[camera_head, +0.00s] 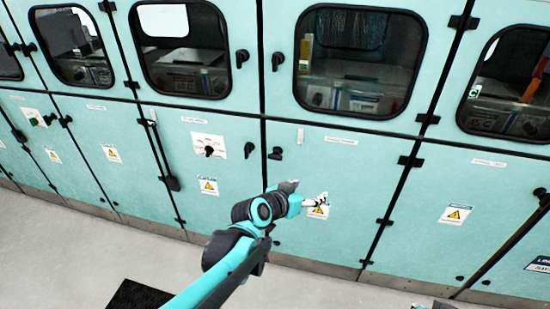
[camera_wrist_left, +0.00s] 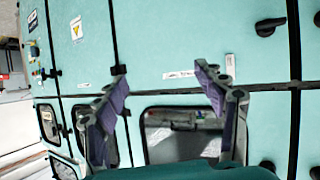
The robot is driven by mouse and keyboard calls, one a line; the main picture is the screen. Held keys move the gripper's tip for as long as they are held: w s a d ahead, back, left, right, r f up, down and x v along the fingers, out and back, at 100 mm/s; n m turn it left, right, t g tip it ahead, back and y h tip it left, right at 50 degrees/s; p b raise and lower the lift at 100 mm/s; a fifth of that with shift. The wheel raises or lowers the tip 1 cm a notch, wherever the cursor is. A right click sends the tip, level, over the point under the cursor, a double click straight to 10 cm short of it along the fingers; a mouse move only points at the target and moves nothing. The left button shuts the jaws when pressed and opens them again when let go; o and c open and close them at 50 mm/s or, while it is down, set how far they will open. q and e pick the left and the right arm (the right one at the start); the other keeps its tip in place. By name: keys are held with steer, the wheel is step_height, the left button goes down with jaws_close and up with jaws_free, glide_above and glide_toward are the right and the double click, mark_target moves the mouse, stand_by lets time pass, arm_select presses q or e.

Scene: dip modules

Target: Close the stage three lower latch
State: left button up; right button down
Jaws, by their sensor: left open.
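The lower doors are teal panels. A black lower latch (camera_head: 275,153) is on the left edge of the middle-right lower door (camera_head: 350,180), its handle lying roughly sideways. It also shows in the left wrist view (camera_wrist_left: 270,27), at upper right. Another black latch (camera_head: 249,150) stands roughly upright across the seam. I cannot read which label says stage three. My left gripper (camera_head: 322,199) is in front of that lower door, below and right of the sideways latch, apart from it. In the wrist view its purple fingers (camera_wrist_left: 162,75) are spread and empty.
Windowed upper doors (camera_head: 330,117) carry black latches (camera_head: 277,60) of their own. Black hinges (camera_head: 410,161) stick out along the seams. A white plate with a black knob (camera_head: 209,146) is on the door to the left. The pale floor (camera_head: 60,250) is mostly clear.

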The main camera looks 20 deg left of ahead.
arm_select(q)
steer(key=w+a+t, duration=0.2)
steer(key=w+a, duration=0.2)
steer(key=w, duration=0.3)
steer(key=n+t+y, duration=0.3)
steer(key=n+y, duration=0.1)
steer(key=y, duration=0.2)
glide_toward(274, 159)
steer(key=w, duration=0.4)
steer(key=w+b, duration=0.1)
steer(key=w, duration=0.2)
steer(key=w+a+b, duration=0.1)
steer(key=w, duration=0.3)
steer(key=shift+a+f, duration=0.1)
steer(key=shift+a, duration=0.15)
steer(key=c, duration=1.2)
